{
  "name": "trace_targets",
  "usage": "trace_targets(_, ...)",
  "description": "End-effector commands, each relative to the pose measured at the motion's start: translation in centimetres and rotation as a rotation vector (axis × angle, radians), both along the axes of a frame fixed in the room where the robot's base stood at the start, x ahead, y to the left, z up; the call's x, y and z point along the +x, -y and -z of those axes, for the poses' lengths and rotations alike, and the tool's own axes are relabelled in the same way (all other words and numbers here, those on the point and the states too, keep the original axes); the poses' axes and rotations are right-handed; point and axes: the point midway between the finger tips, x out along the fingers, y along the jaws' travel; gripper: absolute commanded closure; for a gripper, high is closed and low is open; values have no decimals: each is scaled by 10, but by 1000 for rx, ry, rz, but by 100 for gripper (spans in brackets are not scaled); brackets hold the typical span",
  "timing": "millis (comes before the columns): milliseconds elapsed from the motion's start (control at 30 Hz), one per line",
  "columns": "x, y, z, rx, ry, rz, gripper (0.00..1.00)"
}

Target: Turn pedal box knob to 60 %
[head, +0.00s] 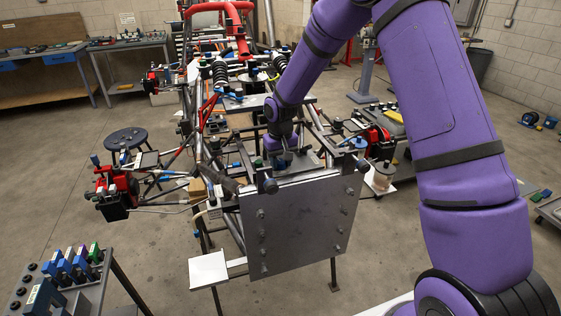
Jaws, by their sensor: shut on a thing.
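The tube chassis (207,165) stands in the middle of the head view, with a grey front plate (300,228) facing me. The pedal box area (306,160) lies just behind the top edge of this plate. My gripper (282,160) reaches down into it at the end of my purple arm. It is shut on a small dark part there, which appears to be the pedal box knob. The fingers and the wrist hide most of the knob. Its turn angle and any scale marks cannot be made out.
Chassis tubes and small fittings crowd around my gripper. A round dark stool (126,139) stands at the left. A cart with blue-handled tools (72,265) is at the lower left. A white plate (208,270) sits low in front. Workbenches (45,80) line the back left.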

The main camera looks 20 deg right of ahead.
Motion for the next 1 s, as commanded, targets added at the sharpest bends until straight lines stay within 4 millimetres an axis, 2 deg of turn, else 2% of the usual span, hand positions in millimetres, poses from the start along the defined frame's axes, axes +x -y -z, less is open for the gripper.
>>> trace_targets(1000,0,1,0,0,0,-957,86)
